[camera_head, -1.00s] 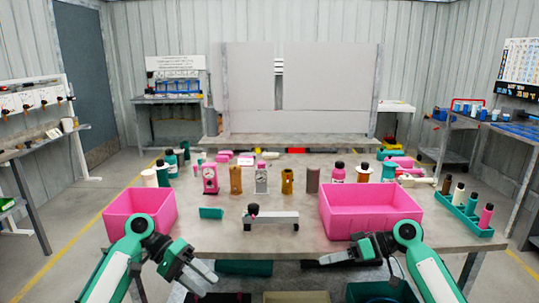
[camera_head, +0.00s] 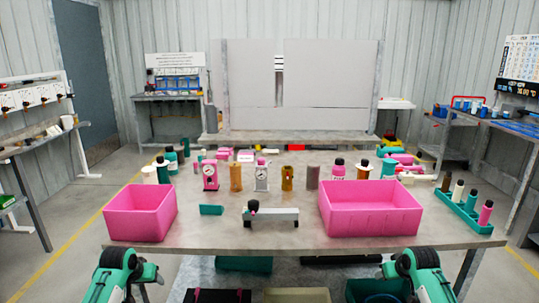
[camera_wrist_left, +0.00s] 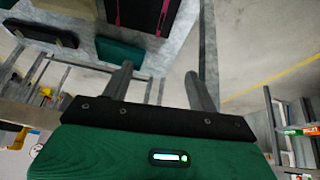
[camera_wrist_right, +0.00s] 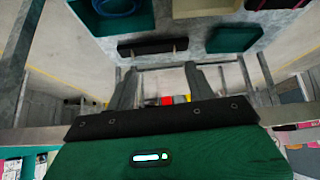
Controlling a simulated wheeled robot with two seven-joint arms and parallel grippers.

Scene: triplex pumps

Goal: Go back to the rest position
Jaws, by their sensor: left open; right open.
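My left gripper (camera_wrist_left: 158,82) is open and empty in the left wrist view, its two grey fingers apart. My right gripper (camera_wrist_right: 160,80) is open and empty in the right wrist view. In the head view both arms are drawn in at the bottom, in front of the table's front edge, and their fingers are largely hidden. My left arm shows at the bottom left and my right arm at the bottom right. Neither gripper touches anything on the table (camera_head: 235,235).
Two pink bins (camera_head: 140,213) (camera_head: 370,209) stand at the table's left and right. Between them are a small grey stand (camera_head: 271,217) and a green block (camera_head: 211,210). Several pump parts and bottles stand behind. A green rack (camera_head: 463,215) is at the right. Bins sit under the table.

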